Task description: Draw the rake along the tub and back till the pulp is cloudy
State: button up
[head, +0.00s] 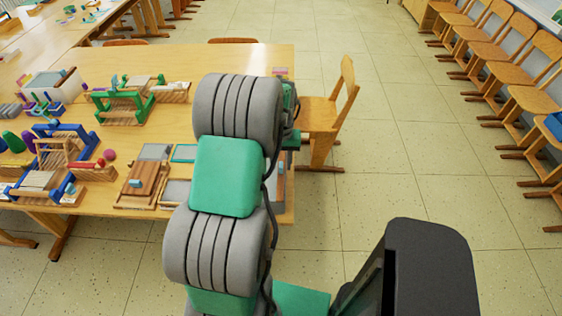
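My arm crosses the middle of the head view and covers part of the table. My gripper is not visible; it is hidden behind or beyond the arm links. I cannot make out a rake. A pale, box-like tub (42,84) stands at the table's left, with a grey-brown piece across its top; I cannot tell whether it holds pulp. Part of a grey and pale object (281,180) shows at the table's right edge beside my arm, mostly hidden.
The wooden table (150,64) carries a green-framed loom (122,104), a blue-framed loom (48,180), a wooden press-like piece (141,180) and flat frames. A wooden chair (326,118) stands at the right edge. Several chairs line the right wall. The floor between is clear.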

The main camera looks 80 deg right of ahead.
jog(key=shift+f, duration=0.2)
jog(key=shift+c, duration=0.5)
grip_shut()
dwell(0.8)
